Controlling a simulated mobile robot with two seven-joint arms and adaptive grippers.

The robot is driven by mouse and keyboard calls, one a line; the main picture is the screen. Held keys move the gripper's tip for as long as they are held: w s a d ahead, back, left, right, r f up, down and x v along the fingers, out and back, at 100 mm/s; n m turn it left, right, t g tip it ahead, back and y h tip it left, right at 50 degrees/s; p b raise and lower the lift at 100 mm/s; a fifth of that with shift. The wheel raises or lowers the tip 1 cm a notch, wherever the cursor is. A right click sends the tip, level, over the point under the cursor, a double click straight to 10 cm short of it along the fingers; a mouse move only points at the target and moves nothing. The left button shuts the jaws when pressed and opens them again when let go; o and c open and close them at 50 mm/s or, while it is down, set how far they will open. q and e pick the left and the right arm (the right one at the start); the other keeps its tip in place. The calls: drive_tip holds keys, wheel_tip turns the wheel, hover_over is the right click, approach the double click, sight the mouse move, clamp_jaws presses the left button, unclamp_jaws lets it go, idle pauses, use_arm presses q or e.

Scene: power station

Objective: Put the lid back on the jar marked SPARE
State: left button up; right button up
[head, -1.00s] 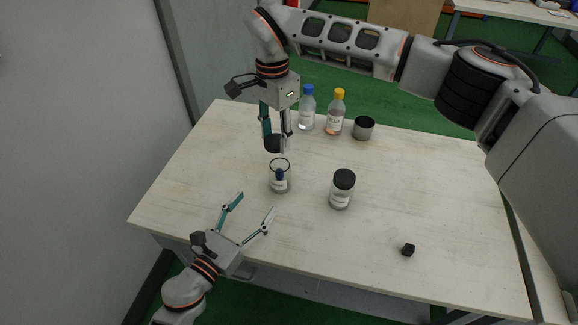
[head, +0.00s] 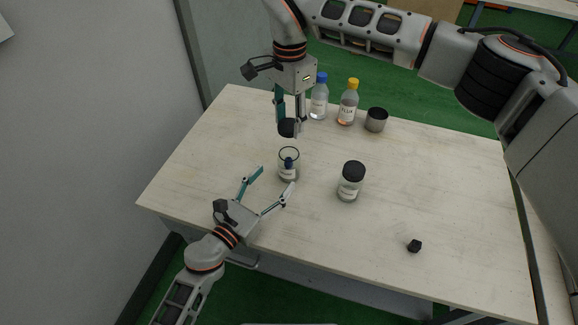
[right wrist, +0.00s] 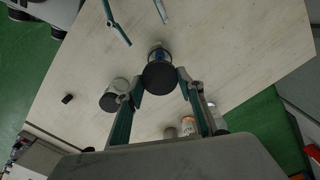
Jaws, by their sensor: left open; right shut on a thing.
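An open glass jar (head: 289,174) with a pale label and a small dark blue thing inside stands upright on the table. The label is too small to read. My right gripper (head: 289,127) is shut on a round black lid (right wrist: 160,78) and holds it above the open jar, apart from its rim. In the right wrist view the lid hides much of the jar (right wrist: 158,54). My left gripper (head: 277,176) is open, its fingertips close beside the jar at its lower left; I cannot tell whether they touch it. Its fingers also show in the right wrist view (right wrist: 140,15).
A second jar (head: 349,190) with a black lid on stands to the right. A small black block (head: 414,246) lies front right. The table (head: 450,190) is otherwise clear.

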sight(283, 168)
use_arm(q)
drive_tip(key=x, duration=0.8)
drive_tip(key=shift+w+d, duration=0.1)
drive_tip(key=shift+w, duration=0.1)
drive_tip(key=c, duration=1.7)
use_arm(e)
drive_tip(key=shift+f, duration=2.5)
drive_tip(key=shift+f, duration=0.9)
use_arm(q)
clamp_jaws()
use_arm(e)
drive_tip(key=shift+f, duration=0.55)
